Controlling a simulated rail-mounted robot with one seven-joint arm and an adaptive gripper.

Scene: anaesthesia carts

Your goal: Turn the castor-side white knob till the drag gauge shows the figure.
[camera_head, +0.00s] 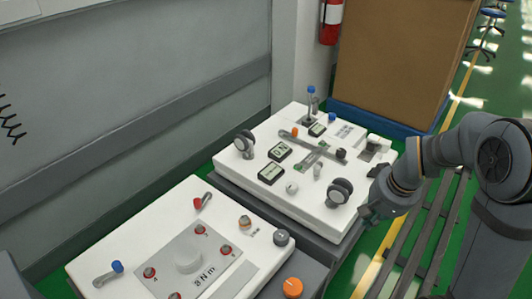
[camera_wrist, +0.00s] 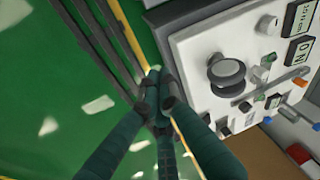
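The far white panel carries a small white knob (camera_head: 292,188), left of the near castor (camera_head: 339,190). In the wrist view a pale knob (camera_wrist: 267,24) lies up and right of the castor (camera_wrist: 225,72). Dark gauges with pale green screens stand near the knob: one (camera_head: 271,173) just behind it, another (camera_head: 279,151) farther back. My gripper (camera_head: 372,208) is off the panel's right edge, apart from the knob. In the wrist view my gripper (camera_wrist: 159,92) has its fingertips together, with nothing seen between them.
A second castor (camera_head: 243,143) stands at the panel's left edge. An upright post with a blue cap (camera_head: 311,92) rises at the back.

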